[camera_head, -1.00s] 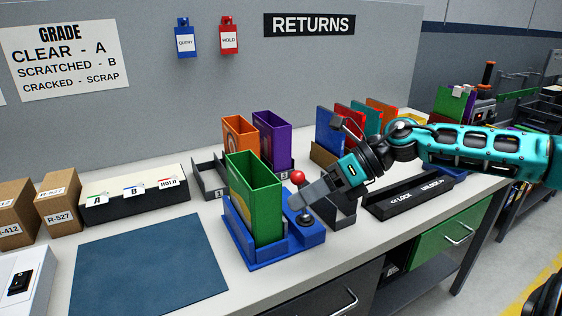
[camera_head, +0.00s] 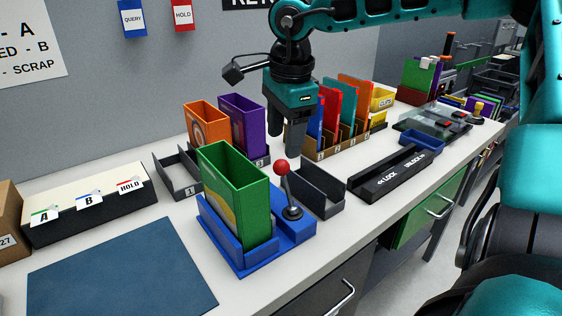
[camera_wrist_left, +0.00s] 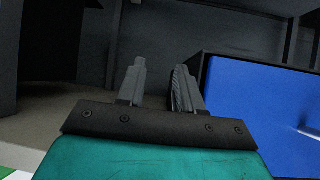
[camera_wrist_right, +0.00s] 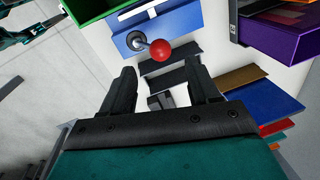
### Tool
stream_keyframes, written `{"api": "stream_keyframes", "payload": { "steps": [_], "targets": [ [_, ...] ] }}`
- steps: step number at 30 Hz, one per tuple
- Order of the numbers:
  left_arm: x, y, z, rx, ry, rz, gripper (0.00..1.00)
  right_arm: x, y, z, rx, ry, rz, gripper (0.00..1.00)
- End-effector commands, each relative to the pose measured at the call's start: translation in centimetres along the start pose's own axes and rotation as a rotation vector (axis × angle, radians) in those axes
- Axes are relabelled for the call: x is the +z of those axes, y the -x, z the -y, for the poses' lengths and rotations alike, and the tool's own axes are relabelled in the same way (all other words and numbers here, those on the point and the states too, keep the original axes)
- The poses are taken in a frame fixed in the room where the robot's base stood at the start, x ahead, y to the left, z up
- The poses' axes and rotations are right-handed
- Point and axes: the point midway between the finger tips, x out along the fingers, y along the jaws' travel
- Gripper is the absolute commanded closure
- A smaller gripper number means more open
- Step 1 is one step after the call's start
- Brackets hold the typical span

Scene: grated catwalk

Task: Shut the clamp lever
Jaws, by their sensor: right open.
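The clamp lever (camera_head: 287,190) is a dark rod with a red ball knob, pivoted on a blue fixture (camera_head: 296,230). It stands mostly upright, leaning slightly left. The fixture holds a tall green case (camera_head: 237,195). In the right wrist view the red knob (camera_wrist_right: 160,50) is beyond the fingers, apart from them. My right gripper (camera_head: 285,143) points down, open and empty, above and behind the lever. My left gripper is outside the head view. In the left wrist view its fingers (camera_wrist_left: 158,85) are apart with nothing between them, beside a blue panel.
Orange (camera_head: 206,133) and purple (camera_head: 243,125) cases stand behind the green one. An empty grey tray (camera_head: 318,192) and a black LOCK/UNLOCK bar (camera_head: 390,175) lie to the right. A blue mat (camera_head: 120,270) covers the front left. A row of coloured plates (camera_head: 348,110) stands behind.

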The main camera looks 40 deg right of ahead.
Motion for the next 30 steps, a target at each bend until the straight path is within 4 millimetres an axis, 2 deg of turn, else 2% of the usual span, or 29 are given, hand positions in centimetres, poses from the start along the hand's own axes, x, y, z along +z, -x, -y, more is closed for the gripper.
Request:
{"api": "stream_keyframes", "payload": {
  "steps": [1,6,12,23,30],
  "targets": [
    [0.0,-0.1,-0.1,0.002,0.000,-0.002,0.65,0.0,-1.3,-0.1,0.005,0.001,0.000,0.39],
    [0.1,-0.1,-0.3,0.006,0.001,0.002,0.65,0.0,-4.3,-0.1,0.005,0.000,0.001,0.39],
    [0.2,-0.2,-0.3,0.007,0.001,0.004,0.65,0.0,-6.2,-0.1,0.003,0.000,0.001,0.39],
    [0.0,-0.3,-0.3,0.007,0.001,-0.001,0.65,0.0,-6.5,0.0,0.000,-0.001,0.002,0.40],
    [-0.1,-0.3,-0.3,0.007,0.000,-0.002,0.65,0.0,-6.5,0.0,0.000,-0.001,0.002,0.63]
  ]
}}
